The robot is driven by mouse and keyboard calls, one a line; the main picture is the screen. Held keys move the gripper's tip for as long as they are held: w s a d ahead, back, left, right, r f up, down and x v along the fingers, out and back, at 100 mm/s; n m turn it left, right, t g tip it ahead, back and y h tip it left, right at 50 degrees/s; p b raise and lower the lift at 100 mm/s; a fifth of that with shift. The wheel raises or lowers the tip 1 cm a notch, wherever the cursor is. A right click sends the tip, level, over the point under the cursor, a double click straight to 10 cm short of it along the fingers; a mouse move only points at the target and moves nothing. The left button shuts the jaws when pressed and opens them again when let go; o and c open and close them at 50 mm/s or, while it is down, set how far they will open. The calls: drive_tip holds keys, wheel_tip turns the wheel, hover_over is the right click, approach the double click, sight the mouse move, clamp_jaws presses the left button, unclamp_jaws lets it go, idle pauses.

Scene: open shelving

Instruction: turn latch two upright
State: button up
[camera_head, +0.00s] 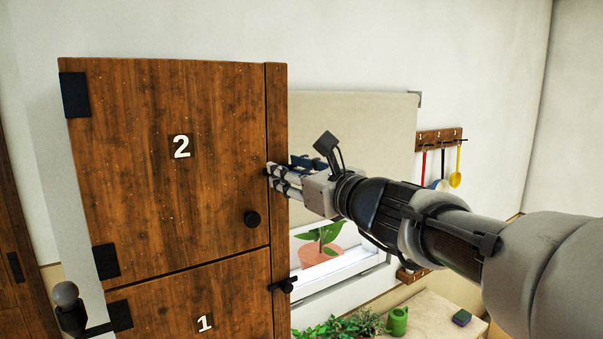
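The upper wooden door (180,170) carries a white number 2 and a round black knob (252,219). My gripper (273,176) reaches in from the right, its fingertips at the right edge of this door, above the knob. A small dark bit shows at the fingertips, possibly part of latch two. The fingers hide most of that spot, so I cannot tell the latch's angle or whether the fingers grip it. The lower door (190,305), marked 1, has a black latch (284,285) at its right edge, lying roughly sideways.
Black hinges (75,95) are on the doors' left side. Behind my arm are a window with a blind (375,130) and a potted plant (319,250). Utensils hang from a wall rack (439,139). A green watering can (397,321) stands on the counter (430,318).

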clamp_jaws()
drive_tip(key=shift+b, duration=0.35)
drive_tip(key=n+h+b, duration=0.1)
drive_tip(key=n+b, duration=1.3)
drive_tip(key=n, duration=0.3)
drive_tip(key=shift+a+b, duration=0.1)
drive_tip(key=shift+b, duration=0.2)
drive_tip(key=shift+n, duration=0.3)
